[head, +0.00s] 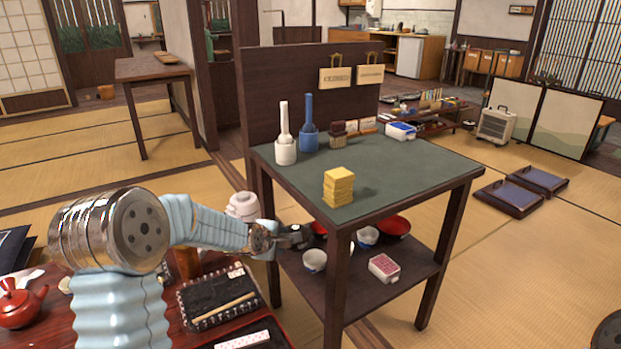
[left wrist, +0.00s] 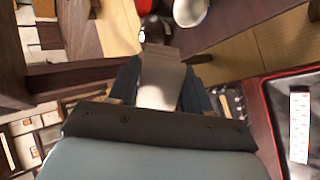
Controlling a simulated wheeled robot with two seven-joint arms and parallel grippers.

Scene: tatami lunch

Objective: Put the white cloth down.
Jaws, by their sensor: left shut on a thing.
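My left gripper (head: 298,237) reaches in from the left, beside the left side of the dark stand, between its green top and its lower shelf. In the left wrist view the left gripper (left wrist: 160,88) is shut on a pale, whitish thing, which I take to be the white cloth (left wrist: 162,72). It lies between the two bluish fingers. In the head view I cannot make out the cloth at the fingertips. My right gripper is not in view.
The stand's green top (head: 410,165) holds a yellow stack (head: 338,187) and white and blue brushes in holders (head: 285,148). The lower shelf (head: 350,295) holds bowls and a pink-topped box (head: 383,267). A red table (head: 150,335) with a teapot (head: 20,302) stands front left.

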